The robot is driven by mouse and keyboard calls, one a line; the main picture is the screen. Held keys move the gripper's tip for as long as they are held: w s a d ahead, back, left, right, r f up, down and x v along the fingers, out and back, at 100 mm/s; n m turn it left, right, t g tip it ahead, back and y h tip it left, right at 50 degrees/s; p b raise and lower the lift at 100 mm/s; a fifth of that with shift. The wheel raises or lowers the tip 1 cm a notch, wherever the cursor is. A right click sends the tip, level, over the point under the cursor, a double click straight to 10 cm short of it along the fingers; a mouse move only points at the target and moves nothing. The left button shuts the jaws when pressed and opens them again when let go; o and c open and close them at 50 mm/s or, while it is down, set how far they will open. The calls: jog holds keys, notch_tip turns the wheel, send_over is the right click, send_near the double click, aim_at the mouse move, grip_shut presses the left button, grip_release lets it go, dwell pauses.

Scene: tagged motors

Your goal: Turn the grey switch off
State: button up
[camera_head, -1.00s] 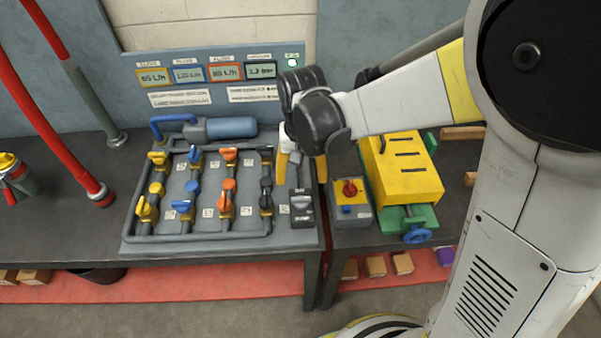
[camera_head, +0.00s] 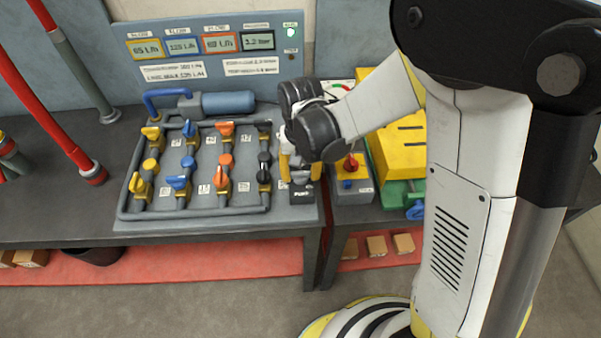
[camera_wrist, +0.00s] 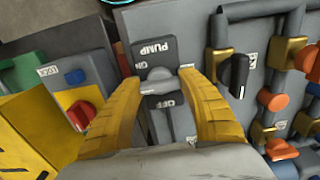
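The grey switch (camera_wrist: 157,76) is a grey lever on a dark plate marked PUMP, with ON and OFF labels, in the middle of the wrist view. Its plate (camera_head: 302,197) shows at the right end of the valve panel in the head view, with its upper part hidden by my gripper. My gripper (camera_wrist: 160,82) is open. Its two yellow fingertips are on either side of the lever; I cannot tell if they touch it. In the head view my gripper (camera_head: 300,172) points down over the switch.
The valve panel (camera_head: 128,211) with several coloured valves is just left of the switch. A box with a red knob (camera_head: 350,164) and a yellow machine (camera_head: 400,150) stand to the right.

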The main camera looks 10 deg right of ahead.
jog(key=c, duration=0.5)
jog(key=shift+o, duration=0.2)
jog(key=shift+n, duration=0.4)
jog(key=n, duration=0.2)
jog(key=shift+n+b, duration=0.3)
jog(key=shift+n, duration=0.1)
jog(key=n, duration=0.4)
jog(key=shift+n, duration=0.3)
jog(key=n+b, duration=0.1)
jog(key=n, duration=0.4)
jog(key=shift+n, duration=2.4)
